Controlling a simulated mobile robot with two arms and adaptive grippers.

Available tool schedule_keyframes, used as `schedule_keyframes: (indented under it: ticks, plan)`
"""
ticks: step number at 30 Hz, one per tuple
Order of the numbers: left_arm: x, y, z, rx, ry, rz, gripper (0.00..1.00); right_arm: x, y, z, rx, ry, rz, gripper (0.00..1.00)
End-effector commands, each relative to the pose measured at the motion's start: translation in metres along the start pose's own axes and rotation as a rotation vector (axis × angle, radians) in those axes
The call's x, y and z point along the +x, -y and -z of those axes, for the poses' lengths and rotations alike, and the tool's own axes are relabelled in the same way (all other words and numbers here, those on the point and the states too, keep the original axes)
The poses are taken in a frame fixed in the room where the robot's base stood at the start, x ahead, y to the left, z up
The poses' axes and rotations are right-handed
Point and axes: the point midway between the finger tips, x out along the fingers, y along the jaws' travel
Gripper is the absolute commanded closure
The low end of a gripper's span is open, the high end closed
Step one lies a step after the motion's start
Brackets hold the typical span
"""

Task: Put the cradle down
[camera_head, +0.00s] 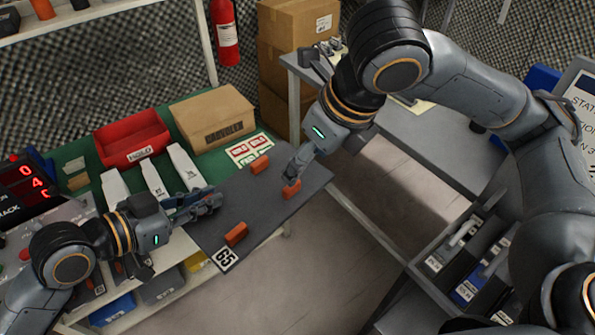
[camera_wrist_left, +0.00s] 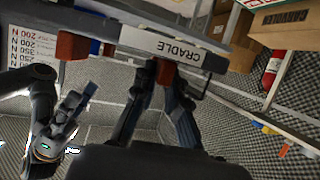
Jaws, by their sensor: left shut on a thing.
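The cradle (camera_head: 262,205) is a dark grey flat board with orange blocks along its edges and a white tag 65 at its front corner. Its white CRADLE label (camera_wrist_left: 175,48) shows in the left wrist view, which looks upside down. My left gripper (camera_head: 212,199) is at the board's left edge. In the left wrist view its fingers (camera_wrist_left: 165,85) are shut on an orange block of the cradle. My right gripper (camera_head: 292,176) is at the orange block (camera_head: 291,190) on the far right edge; whether it grips is unclear. I cannot tell if the board touches the table.
The green-topped table (camera_head: 85,150) carries a red bin (camera_head: 131,142), a cardboard box (camera_head: 213,118) and white packets (camera_head: 155,180) close to the cradle's left. A grey bench (camera_head: 440,135) stands at right, with open floor (camera_head: 345,250) between.

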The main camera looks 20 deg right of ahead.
Motion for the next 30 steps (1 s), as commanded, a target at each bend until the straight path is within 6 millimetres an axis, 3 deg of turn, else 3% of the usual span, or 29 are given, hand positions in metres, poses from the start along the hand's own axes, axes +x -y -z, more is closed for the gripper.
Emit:
schedule_keyframes:
  ticks: [9,15,28,30]
  plan:
    - [0.000,0.000,0.001,0.000,-0.003,0.000,1.00,0.062,-0.001,0.000,0.001,-0.004,-0.004,0.36]
    - [0.000,0.000,0.001,0.000,-0.003,0.000,1.00,0.087,-0.001,0.000,0.002,-0.001,-0.003,0.36]
    - [0.000,0.000,0.001,0.000,-0.003,0.000,1.00,0.096,-0.001,-0.001,0.001,0.001,-0.002,0.36]
    - [0.000,0.000,0.001,0.000,-0.003,0.000,1.00,0.096,-0.001,-0.001,0.001,0.001,-0.002,0.50]
